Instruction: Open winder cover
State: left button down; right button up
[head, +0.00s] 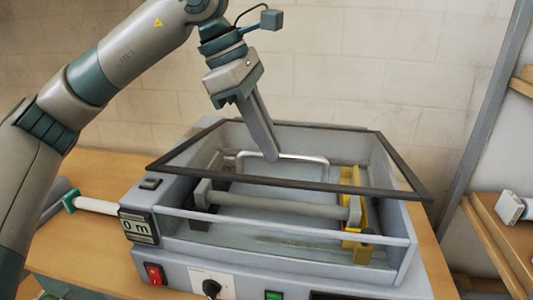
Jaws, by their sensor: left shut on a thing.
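The winder cover is a clear panel with a dark frame (290,184) on top of the grey laminator (270,262). Its front edge shows above and behind the machine's front rail; I cannot tell exactly how far it is raised. A pale U-shaped handle (310,159) sits on the cover. My left gripper (273,157) reaches down from above, its fingers shut on the handle, hiding part of it. Through the cover I see a grey roller (275,203) and a yellow bracket (355,212). My right gripper is not in view.
The front panel has a red switch (154,274), a black knob (211,288), a green button (273,295) and a display (139,227). A white roll (95,205) sticks out left. A shelf (500,245) holding a white object stands at right. The wall is behind.

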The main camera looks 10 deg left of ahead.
pick_arm(q)
jog(key=r, duration=0.2)
jog(key=shift+w+r+p, duration=0.4)
jog(key=w+r+p, duration=0.8)
jog(key=r+p, duration=0.1)
jog(key=r, duration=0.3)
jog(key=shift+w+r, duration=0.2)
jog(key=shift+r, duration=0.2)
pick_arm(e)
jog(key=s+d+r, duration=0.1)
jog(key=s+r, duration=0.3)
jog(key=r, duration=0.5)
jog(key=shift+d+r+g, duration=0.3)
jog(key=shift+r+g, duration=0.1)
pick_arm(q)
jog(key=shift+a, duration=0.1)
